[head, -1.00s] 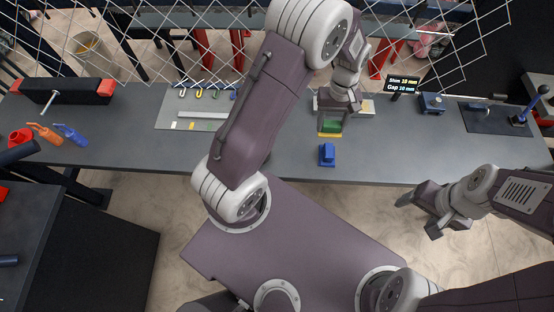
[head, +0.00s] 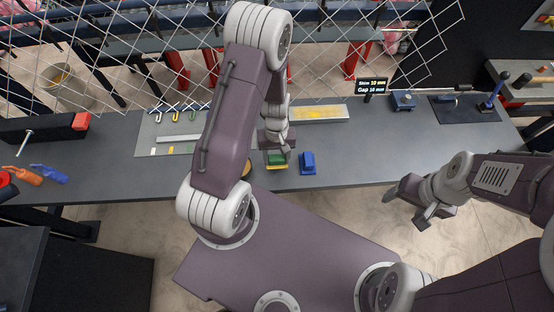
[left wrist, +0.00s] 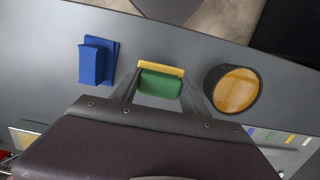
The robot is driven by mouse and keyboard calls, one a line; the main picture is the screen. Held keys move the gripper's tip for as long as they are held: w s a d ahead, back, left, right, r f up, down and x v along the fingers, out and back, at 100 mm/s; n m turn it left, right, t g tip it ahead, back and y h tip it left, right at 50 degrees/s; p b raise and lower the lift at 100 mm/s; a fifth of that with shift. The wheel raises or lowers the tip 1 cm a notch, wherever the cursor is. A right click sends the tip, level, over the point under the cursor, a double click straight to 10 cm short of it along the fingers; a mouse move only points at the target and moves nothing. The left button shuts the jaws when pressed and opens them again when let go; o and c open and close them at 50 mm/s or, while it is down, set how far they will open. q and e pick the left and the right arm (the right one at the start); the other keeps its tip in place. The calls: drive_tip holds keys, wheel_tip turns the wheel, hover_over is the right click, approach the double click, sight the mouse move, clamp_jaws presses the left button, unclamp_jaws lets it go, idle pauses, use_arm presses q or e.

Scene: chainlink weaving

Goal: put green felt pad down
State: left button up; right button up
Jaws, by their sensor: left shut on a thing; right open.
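The green felt pad (head: 277,159) is between the fingers of my left gripper (head: 276,152), low over the grey bench (head: 390,148) near its front edge. In the left wrist view the green pad (left wrist: 160,84) shows between the two fingertips (left wrist: 160,88), with a yellow strip (left wrist: 161,68) along its far side. My left gripper is shut on the pad. I cannot tell whether the pad touches the bench. My right gripper (head: 412,198) is open and empty, in front of the bench at the right.
A blue block (head: 308,162) stands just right of the pad. A round amber-topped dish (left wrist: 232,90) is on the pad's other side, mostly hidden by my arm in the head view. A yellow-topped tray (head: 318,113) and wire mesh (head: 330,50) lie behind. The bench's right middle is clear.

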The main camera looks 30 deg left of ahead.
sight(277, 161)
use_arm(q)
wheel_tip(277, 161, down, 2)
drive_tip(key=shift+s+f, duration=0.1)
drive_tip(key=shift+f, duration=0.4)
drive_tip(key=o, duration=1.3)
drive_tip(key=shift+r, duration=0.15)
drive_tip(key=shift+r, duration=0.1)
